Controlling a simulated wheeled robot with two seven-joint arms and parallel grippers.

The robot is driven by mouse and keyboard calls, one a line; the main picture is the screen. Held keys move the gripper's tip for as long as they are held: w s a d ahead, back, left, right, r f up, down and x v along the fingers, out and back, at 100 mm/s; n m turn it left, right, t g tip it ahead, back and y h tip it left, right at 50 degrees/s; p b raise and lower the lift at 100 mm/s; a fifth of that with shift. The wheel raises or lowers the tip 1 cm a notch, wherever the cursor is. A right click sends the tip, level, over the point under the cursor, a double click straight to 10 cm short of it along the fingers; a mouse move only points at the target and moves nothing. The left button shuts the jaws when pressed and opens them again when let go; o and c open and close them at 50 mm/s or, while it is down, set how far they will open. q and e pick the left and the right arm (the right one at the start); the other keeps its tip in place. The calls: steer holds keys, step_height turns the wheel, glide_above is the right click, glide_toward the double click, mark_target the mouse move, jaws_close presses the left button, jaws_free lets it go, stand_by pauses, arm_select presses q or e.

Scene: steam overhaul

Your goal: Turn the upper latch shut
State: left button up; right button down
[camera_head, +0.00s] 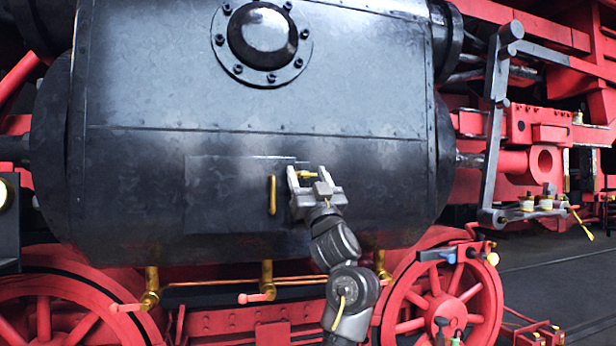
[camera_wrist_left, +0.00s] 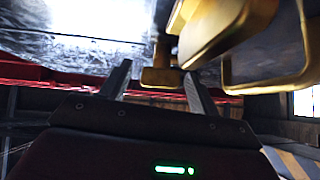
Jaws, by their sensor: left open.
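The upper latch (camera_head: 307,175) is a small brass piece on the black cylinder, at the right edge of a rectangular hatch panel (camera_head: 225,200). In the head view it shows between the fingers of my left gripper (camera_head: 306,178), which is open in front of it. In the left wrist view a brass part (camera_wrist_left: 162,76) lies just beyond and between the open fingertips (camera_wrist_left: 158,78). I cannot tell whether a finger touches it. Larger brass parts (camera_wrist_left: 232,30) fill the upper right there. A vertical brass handle (camera_head: 272,195) is left of the gripper. My right gripper is out of view.
The black cylinder (camera_head: 140,190) curves across the middle, with a round bolted cover (camera_head: 263,31) above. Brass drain cocks (camera_head: 266,278) and a copper pipe run below it. Red wheels (camera_head: 450,300) stand at lower left and right, with rods (camera_head: 495,130) at right.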

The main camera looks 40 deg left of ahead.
mark_target(308, 177)
arm_select(q)
steer(key=b+v, duration=0.2)
steer(key=v, duration=0.8)
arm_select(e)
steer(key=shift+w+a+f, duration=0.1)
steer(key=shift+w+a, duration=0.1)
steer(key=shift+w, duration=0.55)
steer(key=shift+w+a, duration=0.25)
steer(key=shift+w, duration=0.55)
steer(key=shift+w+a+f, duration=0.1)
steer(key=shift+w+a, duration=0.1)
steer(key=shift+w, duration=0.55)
arm_select(q)
steer(key=shift+d, duration=0.1)
